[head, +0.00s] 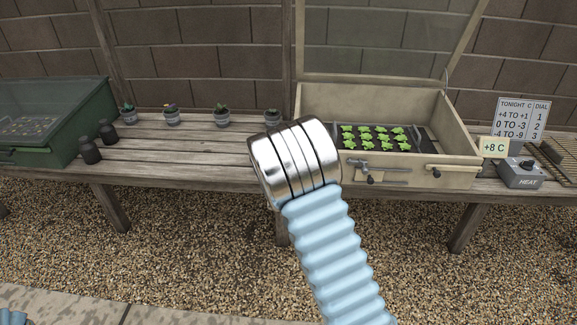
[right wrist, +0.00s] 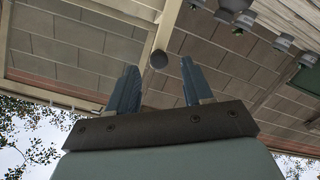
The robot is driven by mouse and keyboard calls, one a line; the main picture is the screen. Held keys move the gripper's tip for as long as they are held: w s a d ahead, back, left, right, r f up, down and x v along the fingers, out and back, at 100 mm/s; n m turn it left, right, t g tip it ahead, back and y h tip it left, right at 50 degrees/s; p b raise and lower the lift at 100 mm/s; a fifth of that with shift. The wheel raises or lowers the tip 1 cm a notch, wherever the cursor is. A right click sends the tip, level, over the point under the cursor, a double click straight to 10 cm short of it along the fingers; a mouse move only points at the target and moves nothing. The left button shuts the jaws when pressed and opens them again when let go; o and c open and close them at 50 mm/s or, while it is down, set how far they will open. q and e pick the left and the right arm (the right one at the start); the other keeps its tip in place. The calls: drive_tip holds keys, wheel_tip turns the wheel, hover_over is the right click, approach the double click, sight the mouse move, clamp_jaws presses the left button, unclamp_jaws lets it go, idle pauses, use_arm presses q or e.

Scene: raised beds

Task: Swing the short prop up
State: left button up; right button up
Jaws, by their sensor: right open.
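The cream box (head: 455,184) stands on the bench with its lid (head: 388,40) raised. Grey metal hardware that looks like the short prop (head: 388,168) lies low along its front wall, with a dark grip (head: 370,179) at its left end. A second dark knob (head: 435,172) sits further right on that wall. In the right wrist view my right gripper (right wrist: 158,75) is open. A dark round thing (right wrist: 158,60) shows between its fingers; I cannot tell what it is or how far off.
A tray of green seedlings (head: 376,148) lies in the box. To the right are a +8 C card (head: 493,148), a HEAT dial box (head: 521,175) and a temperature board (head: 520,118). Small potted plants (head: 222,117), dark bottles (head: 90,151) and a green box (head: 85,130) stand left.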

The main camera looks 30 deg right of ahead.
drive_tip(key=v, duration=0.8)
drive_tip(key=shift+s+a, duration=0.3)
